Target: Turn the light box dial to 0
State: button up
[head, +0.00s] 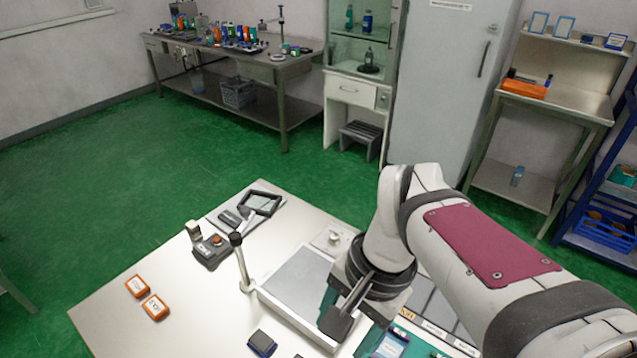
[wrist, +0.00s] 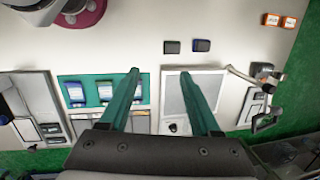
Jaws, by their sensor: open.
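The light box (head: 300,285) is a flat white-framed box with a grey panel, on the pale table in the head view. It also shows in the wrist view (wrist: 204,82), partly behind one finger. Its dial (head: 333,238) is a small round pale knob on the far end of the box, beyond the panel. A small dark knob-like spot on the box (wrist: 173,128) shows between the fingers in the wrist view. The dial's mark and numbers are too small to read. My gripper (wrist: 160,72) has two teal fingers, spread apart and empty, above the table. Its tips look apart from the dial.
A thin post (head: 241,265) with a dark top stands at the light box's left edge. A device with an orange button (head: 212,250) and a framed screen (head: 262,203) are beyond it. Orange boxes (head: 155,307) lie left. A green mat (wrist: 68,82) with blue-white packs lies beside the box.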

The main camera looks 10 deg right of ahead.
jog(key=w+d+r+m, duration=0.15)
jog(key=w+m, duration=0.25)
jog(key=w, duration=0.7)
jog(key=m+t+y, duration=0.1)
jog(key=m+t, duration=0.1)
jog(key=m, duration=1)
send_over(335, 236)
jog(key=s+d, duration=0.4)
jog(key=d, duration=0.1)
notch_tip(335, 236, down, 11)
jog(key=x, duration=0.9)
jog(key=w+x, duration=0.1)
jog(key=x, duration=0.4)
jog(key=shift+a+r, duration=0.1)
jog(key=shift+w+a+f+n, duration=0.15)
jog(key=shift+f+n, duration=0.15)
jog(key=shift+f, duration=0.15)
grip_shut()
